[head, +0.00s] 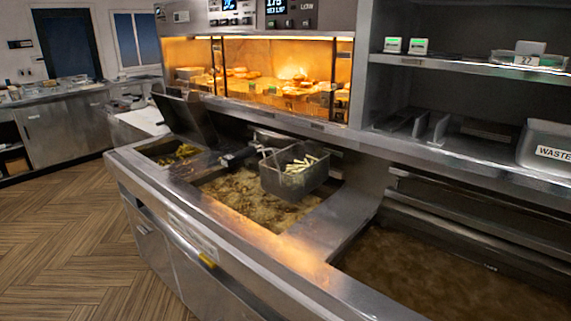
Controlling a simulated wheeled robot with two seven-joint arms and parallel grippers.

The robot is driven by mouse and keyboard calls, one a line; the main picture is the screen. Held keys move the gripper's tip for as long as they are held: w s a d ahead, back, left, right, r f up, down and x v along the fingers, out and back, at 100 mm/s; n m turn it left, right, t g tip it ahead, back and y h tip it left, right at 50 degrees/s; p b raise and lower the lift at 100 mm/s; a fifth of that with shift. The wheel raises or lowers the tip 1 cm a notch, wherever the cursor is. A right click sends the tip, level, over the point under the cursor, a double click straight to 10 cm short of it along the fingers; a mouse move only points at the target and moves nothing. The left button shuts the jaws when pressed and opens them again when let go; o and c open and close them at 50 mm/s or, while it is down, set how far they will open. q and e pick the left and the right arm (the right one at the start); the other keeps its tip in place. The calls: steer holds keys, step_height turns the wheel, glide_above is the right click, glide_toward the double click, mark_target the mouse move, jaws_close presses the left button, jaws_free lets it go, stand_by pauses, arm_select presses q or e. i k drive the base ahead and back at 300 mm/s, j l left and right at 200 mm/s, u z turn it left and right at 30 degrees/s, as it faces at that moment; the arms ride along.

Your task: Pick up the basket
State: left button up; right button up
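A dark wire basket (284,178) with pale fries in it hangs over the back right part of the middle fryer vat. It looks upright. A dark part, which looks like its handle (238,157), reaches to the left of it, but the detail is too small to be sure. Bubbling oil (243,196) shows below and to the left of the basket. Neither of my grippers can be made out in the head view.
A steel counter edge (225,245) runs along the front. A second vat of brown oil (420,275) lies at right. A tilted dark panel (187,117) stands by the left vat. A lit food warmer (265,75) and shelves with a "WASTE" bin (547,148) are behind. The wooden floor (65,235) is clear.

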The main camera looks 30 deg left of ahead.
mark_target(280, 166)
steer(key=i+j+z, duration=0.2)
steer(key=j, duration=1.05)
steer(key=j+z, duration=0.2)
steer(key=j, duration=1.05)
